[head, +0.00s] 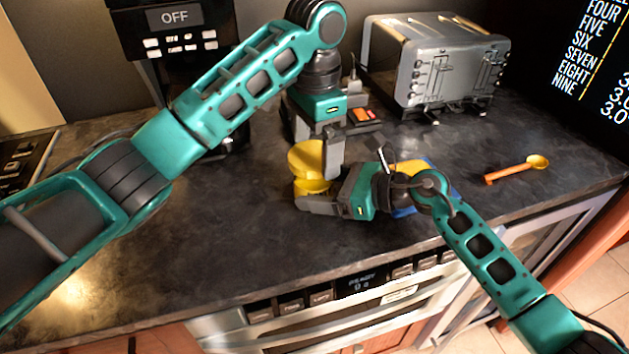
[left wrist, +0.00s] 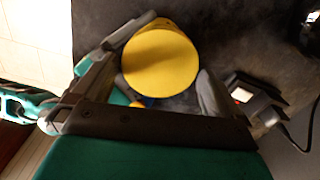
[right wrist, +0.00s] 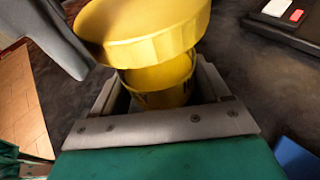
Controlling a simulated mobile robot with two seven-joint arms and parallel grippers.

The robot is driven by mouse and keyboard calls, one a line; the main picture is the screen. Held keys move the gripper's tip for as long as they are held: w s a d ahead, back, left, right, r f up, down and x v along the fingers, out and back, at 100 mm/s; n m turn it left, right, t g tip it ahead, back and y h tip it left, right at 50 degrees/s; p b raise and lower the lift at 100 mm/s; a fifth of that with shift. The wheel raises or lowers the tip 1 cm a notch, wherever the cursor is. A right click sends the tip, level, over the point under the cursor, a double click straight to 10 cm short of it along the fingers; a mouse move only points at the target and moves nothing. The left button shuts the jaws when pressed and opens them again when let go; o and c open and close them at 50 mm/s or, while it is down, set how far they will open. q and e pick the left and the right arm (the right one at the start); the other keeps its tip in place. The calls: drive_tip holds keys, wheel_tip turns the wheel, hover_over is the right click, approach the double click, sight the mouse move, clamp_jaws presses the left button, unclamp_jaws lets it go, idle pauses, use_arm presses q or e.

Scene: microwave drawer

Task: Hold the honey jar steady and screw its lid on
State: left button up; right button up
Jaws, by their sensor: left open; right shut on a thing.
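The yellow honey jar (head: 312,187) stands on the dark counter, partly hidden by my right gripper; it also shows in the right wrist view (right wrist: 160,84). The wide yellow lid (head: 305,158) is on top of the jar and looks shifted to one side in the right wrist view (right wrist: 150,40). My right gripper (head: 318,200) is shut on the jar from the right. My left gripper (head: 318,155) is above, open, with its fingers on either side of the lid (left wrist: 160,62).
A grey toaster oven (head: 430,70) stands at the back right. A dark device with a red part (head: 366,115) lies behind the jar. A blue and yellow item (head: 412,167) is behind my right gripper. An orange spoon (head: 515,170) lies to the right. The counter's left front is clear.

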use_arm(q)
drive_tip(key=n, duration=1.3)
drive_tip(key=shift+d, duration=0.1)
drive_tip(key=c, duration=0.9)
drive_tip(key=m, duration=0.6)
drive_tip(key=shift+d+m, duration=0.1)
drive_tip(key=shift+m, duration=0.2)
drive_tip(key=m, duration=0.7)
drive_tip(key=o, duration=0.8)
drive_tip(key=shift+o, duration=0.5)
